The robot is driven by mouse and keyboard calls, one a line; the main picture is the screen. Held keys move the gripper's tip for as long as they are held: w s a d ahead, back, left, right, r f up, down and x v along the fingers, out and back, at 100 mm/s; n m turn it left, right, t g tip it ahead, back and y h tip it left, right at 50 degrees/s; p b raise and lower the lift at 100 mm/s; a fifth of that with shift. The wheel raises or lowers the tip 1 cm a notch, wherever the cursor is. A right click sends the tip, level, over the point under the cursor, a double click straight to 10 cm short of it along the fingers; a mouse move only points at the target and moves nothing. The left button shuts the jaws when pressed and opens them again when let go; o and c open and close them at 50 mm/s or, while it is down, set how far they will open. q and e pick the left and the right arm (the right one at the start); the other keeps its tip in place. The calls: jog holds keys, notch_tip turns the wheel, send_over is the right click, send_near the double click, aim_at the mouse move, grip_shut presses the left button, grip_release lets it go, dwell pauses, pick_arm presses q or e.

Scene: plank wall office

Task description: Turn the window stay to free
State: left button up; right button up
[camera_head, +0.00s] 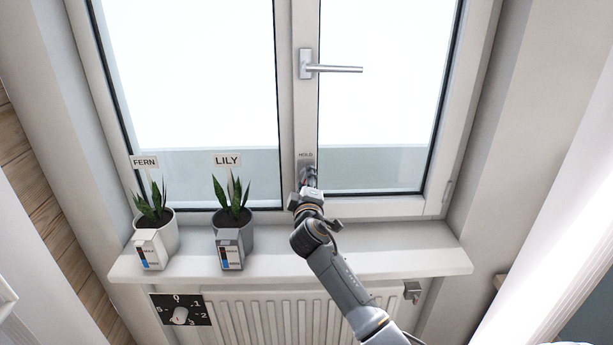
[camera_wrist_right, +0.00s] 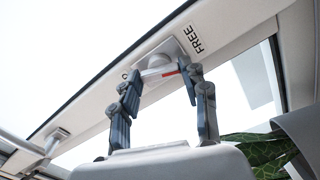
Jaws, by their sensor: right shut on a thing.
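The window stay (camera_head: 306,168) sits low on the middle window post, under a HOLD label (camera_head: 305,155); my right gripper (camera_head: 310,187) partly covers it. In the right wrist view the stay (camera_wrist_right: 165,52) is a pale plate with a round hub and a small lever with a red mark (camera_wrist_right: 171,73). A FREE label (camera_wrist_right: 194,39) is printed beside it. The two fingers of my right gripper (camera_wrist_right: 163,76) are on either side of the lever, shut on it. The lever's exact angle is partly hidden by the fingers. My left gripper is not in view.
Two potted plants, marked FERN (camera_head: 155,237) and LILY (camera_head: 233,233), stand on the sill (camera_head: 385,262) left of my right arm. A window handle (camera_head: 332,68) is above the stay. The sill's right side is clear.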

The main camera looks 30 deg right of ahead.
jog(key=shift+n+p, duration=0.9)
jog(key=shift+n, duration=1)
jog(key=o, duration=1.2)
jog(key=shift+c, duration=0.2)
jog(key=v, duration=1.2)
jog(key=shift+f, duration=0.1)
